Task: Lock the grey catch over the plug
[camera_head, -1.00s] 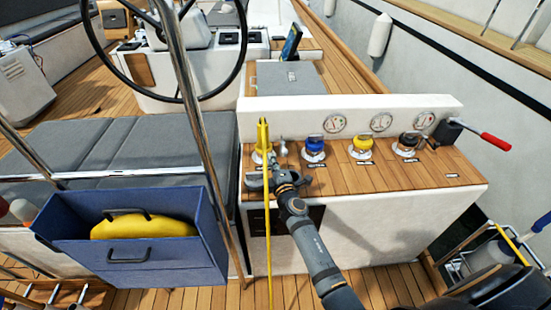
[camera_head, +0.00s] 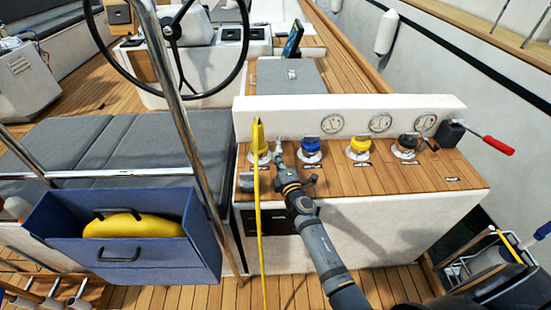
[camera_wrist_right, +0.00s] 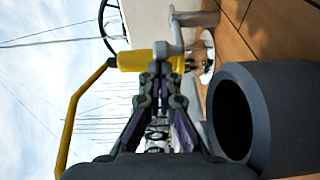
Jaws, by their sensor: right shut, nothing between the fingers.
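The yellow plug (camera_head: 257,135) stands upright at the left end of the wooden console top, with its yellow cable hanging down in front. In the right wrist view the plug (camera_wrist_right: 136,61) lies just beyond my fingertips. The grey catch (camera_head: 279,146) is just right of the plug; in the wrist view the catch (camera_wrist_right: 168,49) shows beside the plug's end, with an arm reaching sideways. My right gripper (camera_head: 281,163) is shut and empty, its tips close to the catch and plug. I cannot tell if they touch. My left gripper is out of view.
Blue (camera_head: 310,146), yellow (camera_head: 360,147) and black (camera_head: 406,144) capped sockets stand to the right on the console (camera_head: 440,172). A white panel with gauges (camera_head: 380,122) rises behind them. A steel pole (camera_head: 180,110) and blue box (camera_head: 120,262) are at left.

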